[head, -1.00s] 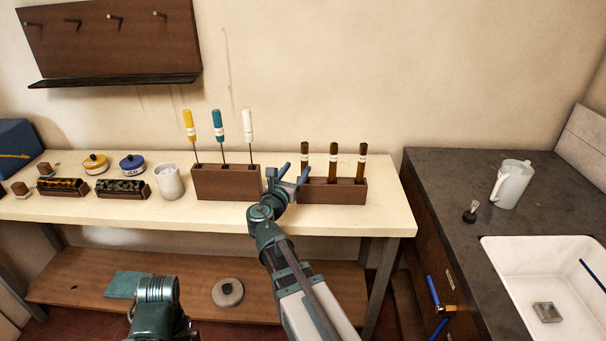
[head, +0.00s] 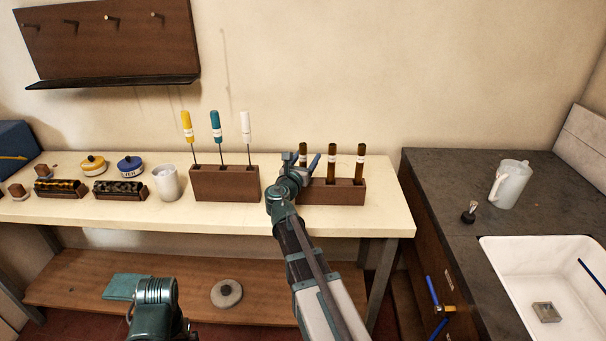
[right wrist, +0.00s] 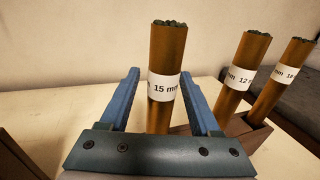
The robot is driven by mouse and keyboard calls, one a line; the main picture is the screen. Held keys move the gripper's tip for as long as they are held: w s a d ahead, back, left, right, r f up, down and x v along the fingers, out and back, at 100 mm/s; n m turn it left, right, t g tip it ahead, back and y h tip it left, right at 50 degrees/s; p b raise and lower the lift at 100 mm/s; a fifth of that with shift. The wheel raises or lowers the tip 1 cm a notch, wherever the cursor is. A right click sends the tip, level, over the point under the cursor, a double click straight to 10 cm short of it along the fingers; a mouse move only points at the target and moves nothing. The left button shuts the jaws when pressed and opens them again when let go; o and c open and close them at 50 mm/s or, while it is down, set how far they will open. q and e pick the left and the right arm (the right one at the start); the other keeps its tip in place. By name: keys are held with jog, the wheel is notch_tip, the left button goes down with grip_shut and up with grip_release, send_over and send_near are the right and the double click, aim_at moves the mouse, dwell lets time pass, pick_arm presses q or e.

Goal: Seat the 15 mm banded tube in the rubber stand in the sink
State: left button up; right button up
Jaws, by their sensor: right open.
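The 15 mm banded tube (head: 302,153) is brown with a white label and stands upright at the left end of a dark wooden rack (head: 345,193). The right wrist view shows its "15 mm" label on the tube (right wrist: 165,85). My right gripper (head: 303,169) is open, with its blue fingers on either side of this tube and gaps still visible. The rubber stand (head: 546,312) appears as a small grey square block on the floor of the white sink (head: 515,265). My left gripper is out of view; only part of that arm shows.
The 12 mm tube (right wrist: 240,75) and a third tube (right wrist: 287,80) stand to the right in the same rack. A rack of coloured-handled tools (head: 225,185) stands just left. A frosted jug (head: 511,186) and small dark object (head: 469,212) sit beside the sink.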

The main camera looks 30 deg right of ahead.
grip_shut()
dwell(0.6)
notch_tip(320, 180, up, 10)
jog(key=p, duration=1)
